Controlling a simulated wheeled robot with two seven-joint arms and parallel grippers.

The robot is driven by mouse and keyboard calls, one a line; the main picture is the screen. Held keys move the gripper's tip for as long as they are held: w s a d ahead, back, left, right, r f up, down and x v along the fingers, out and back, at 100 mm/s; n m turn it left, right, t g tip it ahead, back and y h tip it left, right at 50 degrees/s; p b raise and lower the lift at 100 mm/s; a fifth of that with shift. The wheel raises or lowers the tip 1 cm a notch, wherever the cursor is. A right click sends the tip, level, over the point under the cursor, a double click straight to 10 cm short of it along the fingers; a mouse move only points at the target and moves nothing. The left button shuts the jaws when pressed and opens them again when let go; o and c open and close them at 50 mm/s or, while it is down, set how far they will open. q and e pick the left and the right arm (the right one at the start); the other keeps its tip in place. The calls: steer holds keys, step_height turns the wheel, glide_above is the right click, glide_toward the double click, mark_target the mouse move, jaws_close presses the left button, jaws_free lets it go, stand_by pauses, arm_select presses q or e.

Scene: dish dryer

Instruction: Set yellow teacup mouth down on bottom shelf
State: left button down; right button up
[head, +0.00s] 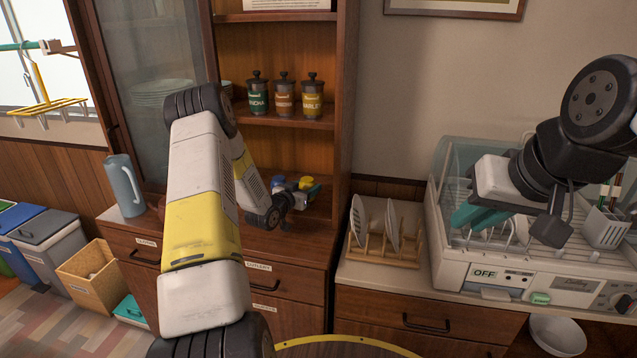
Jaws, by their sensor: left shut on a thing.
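The yellow teacup (306,182) is small in the head view, low in the open bay of the wooden cabinet. My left gripper (307,193) is at it and shut on it; the fingers and wrist hide part of it. I cannot tell which way its mouth faces or whether it touches the wood. The bottom shelf (318,222) of the open bay lies under and around the gripper. My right gripper (478,206) is at the dish dryer, far from the cup; its teal fingers overlap in view, so their opening is unclear.
Blue cups (278,182) are close left of the yellow one. Three jars (284,98) stand on the shelf above. A grey-blue jug (125,186) stands at the left. A wooden plate rack (385,252) and the dish dryer (510,262) are right, past the cabinet's side wall (345,110).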

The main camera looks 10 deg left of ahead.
arm_select(q)
steer(key=shift+f, duration=0.3)
steer(key=shift+c, duration=2.3)
jaws_free()
steer(key=v, duration=0.7)
steer(key=shift+s+a, duration=0.1)
steer(key=shift+s, duration=0.25)
